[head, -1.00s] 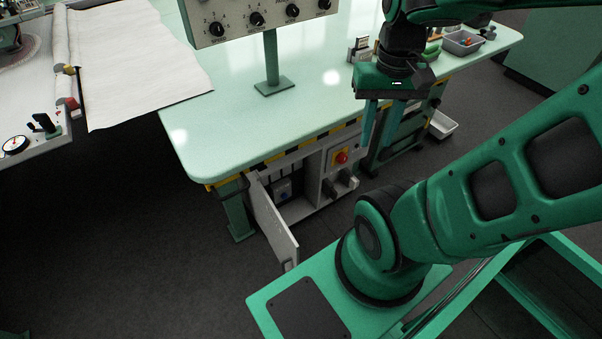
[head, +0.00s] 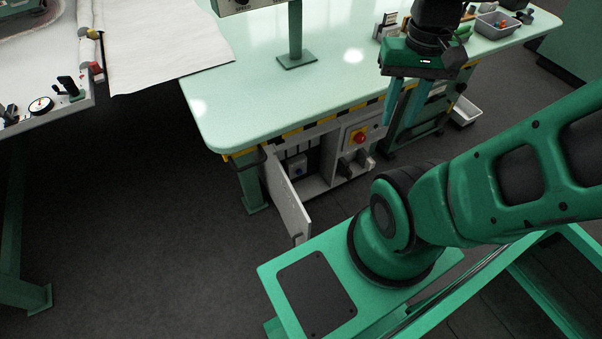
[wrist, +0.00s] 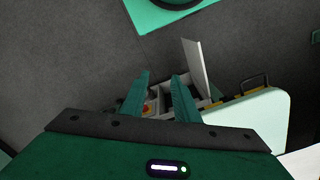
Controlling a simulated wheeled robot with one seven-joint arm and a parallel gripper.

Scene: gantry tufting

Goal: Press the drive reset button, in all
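A low grey cabinet (head: 318,190) under the pale green table has its door (head: 287,200) swung open. Inside it is a small unit with a blue part (head: 297,172), too small to tell whether this is the drive reset button. A red knob on a yellow plate (head: 359,137) is on the cabinet's front panel, right of the opening. My gripper (head: 401,112) hangs at the table's front edge, above and right of the cabinet in the head view. Its two fingers (wrist: 163,74) are apart with nothing between them. The open cabinet (wrist: 160,103) shows beyond them in the wrist view, partly hidden.
The green table (head: 265,95) overhangs the cabinet, with a striped edge. The open door juts out into the floor space. Dark handles (head: 356,163) stick out below the red knob. A white bin (head: 464,111) is on the right. The floor (head: 130,220) at left is clear.

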